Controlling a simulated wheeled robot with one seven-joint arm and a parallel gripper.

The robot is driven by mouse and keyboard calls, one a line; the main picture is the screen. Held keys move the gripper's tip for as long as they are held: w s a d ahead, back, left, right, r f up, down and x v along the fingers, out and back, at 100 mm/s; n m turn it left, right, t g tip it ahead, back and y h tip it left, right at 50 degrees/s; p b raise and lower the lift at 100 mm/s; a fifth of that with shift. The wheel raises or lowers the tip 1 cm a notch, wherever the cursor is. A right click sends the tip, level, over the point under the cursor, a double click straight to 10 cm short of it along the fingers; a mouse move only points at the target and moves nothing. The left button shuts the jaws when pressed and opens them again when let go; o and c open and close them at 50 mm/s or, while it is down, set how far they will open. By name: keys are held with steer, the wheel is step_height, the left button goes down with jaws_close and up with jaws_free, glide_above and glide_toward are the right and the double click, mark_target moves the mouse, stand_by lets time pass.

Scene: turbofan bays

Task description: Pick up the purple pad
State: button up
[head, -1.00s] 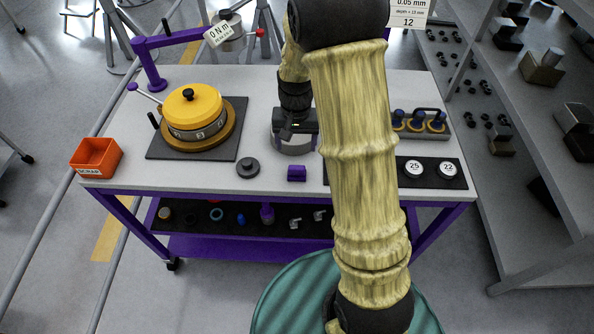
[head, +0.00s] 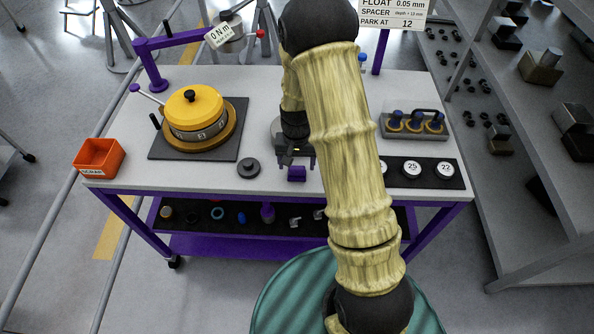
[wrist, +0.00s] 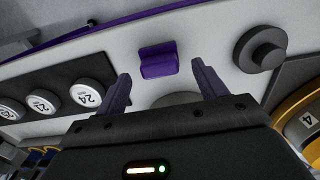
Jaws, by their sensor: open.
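The purple pad (head: 297,173) is a small block lying on the white tabletop near its front edge in the head view. It also shows in the wrist view (wrist: 159,60), beyond the fingertips and roughly between them. My gripper (head: 295,158) is just behind the pad in the head view, pointing down. In the wrist view my gripper (wrist: 160,78) has its two purple fingers wide apart with nothing between them. The pad is not touched in the wrist view. My arm hides part of the table to the right.
A dark grey knobbed disc (head: 249,168) stands left of the pad. A yellow drum (head: 194,108) sits on a dark plate (head: 152,148) at the left. An orange scrap bin (head: 99,157) is at the left corner. A black mat with numbered discs (head: 445,169) lies to the right.

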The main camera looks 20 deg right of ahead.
mark_target(297, 168)
steer(key=shift+f, duration=1.4)
steer(key=c, duration=1.1)
steer(key=shift+r, duration=0.1)
step_height(297, 168, up, 10)
steer(key=shift+f+b, duration=0.1)
steer(key=shift+b, duration=0.6)
